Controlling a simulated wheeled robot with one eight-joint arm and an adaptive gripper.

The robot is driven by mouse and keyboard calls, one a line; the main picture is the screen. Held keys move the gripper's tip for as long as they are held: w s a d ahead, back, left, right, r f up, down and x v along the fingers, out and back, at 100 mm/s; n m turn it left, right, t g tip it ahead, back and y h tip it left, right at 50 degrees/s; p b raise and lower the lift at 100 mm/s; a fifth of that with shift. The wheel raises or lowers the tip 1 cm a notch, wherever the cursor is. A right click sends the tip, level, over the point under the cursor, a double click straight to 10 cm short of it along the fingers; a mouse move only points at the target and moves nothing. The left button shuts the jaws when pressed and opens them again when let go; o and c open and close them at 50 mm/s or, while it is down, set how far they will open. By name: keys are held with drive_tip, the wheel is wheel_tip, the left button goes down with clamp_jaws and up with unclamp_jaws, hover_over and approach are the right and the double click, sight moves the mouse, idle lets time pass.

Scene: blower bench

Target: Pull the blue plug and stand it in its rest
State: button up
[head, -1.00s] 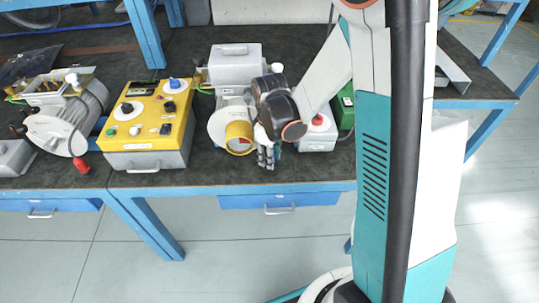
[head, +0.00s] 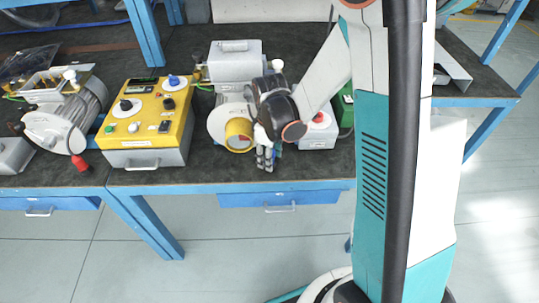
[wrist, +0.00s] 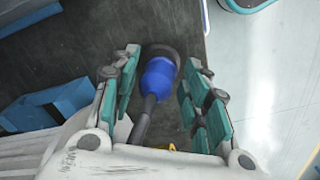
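The blue plug (wrist: 158,78) shows in the wrist view, with a dark round collar at its far end and a dark cable or stem running back towards my palm. My gripper (wrist: 162,62) is open, with one finger on each side of the plug and a visible gap to each. In the head view my gripper (head: 265,158) points down at the bench's front edge, beside a pale motor housing with a yellow ring (head: 238,135). There the plug is mostly hidden by my gripper and wrist. I cannot make out its rest.
A yellow control box (head: 148,125) with knobs stands to the left, and a motor (head: 70,120) with a red-tipped handle lies beyond it. A grey box with a red button (head: 318,132) stands close right of my gripper. The bench's front edge (head: 200,189) is near.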

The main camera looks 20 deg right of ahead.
idle(0.3)
wheel_tip(320, 180, up, 12)
idle(0.6)
drive_tip(key=shift+r, duration=0.1)
